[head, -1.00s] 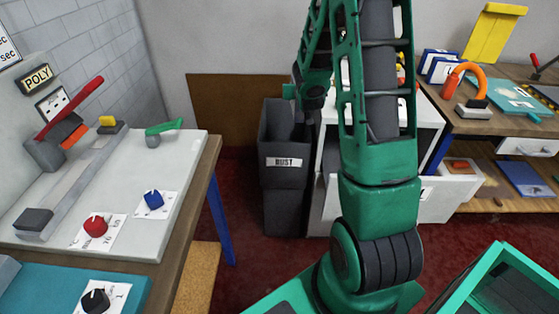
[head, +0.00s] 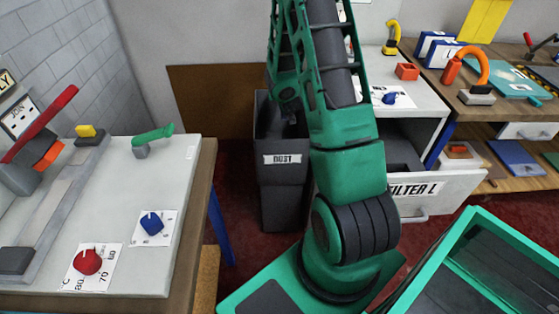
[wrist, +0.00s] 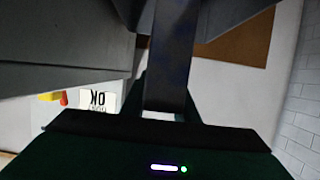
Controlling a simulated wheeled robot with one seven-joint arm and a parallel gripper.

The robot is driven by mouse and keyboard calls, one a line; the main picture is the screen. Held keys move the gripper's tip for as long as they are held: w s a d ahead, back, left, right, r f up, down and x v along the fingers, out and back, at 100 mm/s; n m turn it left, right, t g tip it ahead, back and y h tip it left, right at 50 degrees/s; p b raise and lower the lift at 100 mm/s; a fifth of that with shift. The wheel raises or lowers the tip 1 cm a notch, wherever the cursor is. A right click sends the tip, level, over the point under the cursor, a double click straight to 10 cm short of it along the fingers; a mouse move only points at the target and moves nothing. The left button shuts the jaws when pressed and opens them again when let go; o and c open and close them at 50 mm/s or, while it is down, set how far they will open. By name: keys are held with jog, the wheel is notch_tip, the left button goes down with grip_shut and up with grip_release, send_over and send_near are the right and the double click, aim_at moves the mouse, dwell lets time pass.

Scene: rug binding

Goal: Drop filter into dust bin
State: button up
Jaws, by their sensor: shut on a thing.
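The dust bin (head: 284,190) is a tall dark grey box with a "DUST" label. It stands on the floor against the back wall, left of the white cabinet. My arm reaches over its right side in the head view, and my gripper's fingertips are hidden there. In the wrist view my gripper (wrist: 170,88) is shut on a dark flat bar, seen edge-on, which appears to be the filter (wrist: 172,50). A large grey surface fills the upper left of the wrist view, close to the filter; it may be the bin. I cannot tell whether they touch.
A white cabinet has an open drawer marked "FILTER L" (head: 432,190). A workbench (head: 175,215) with a red lever and knobs stands on the left. A green-rimmed open box (head: 470,222) is at the lower right. A brown board (head: 210,100) leans behind the bin.

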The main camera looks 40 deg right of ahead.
jog(key=shift+d+f, duration=0.1)
jog(key=shift+f, duration=0.8)
jog(key=o, duration=1.2)
jog(key=shift+o, duration=0.2)
jog(key=shift+s, duration=0.1)
jog(key=v, duration=1)
jog(key=shift+s+a, duration=0.2)
jog(key=shift+a, duration=0.1)
jog(key=shift+r, duration=0.1)
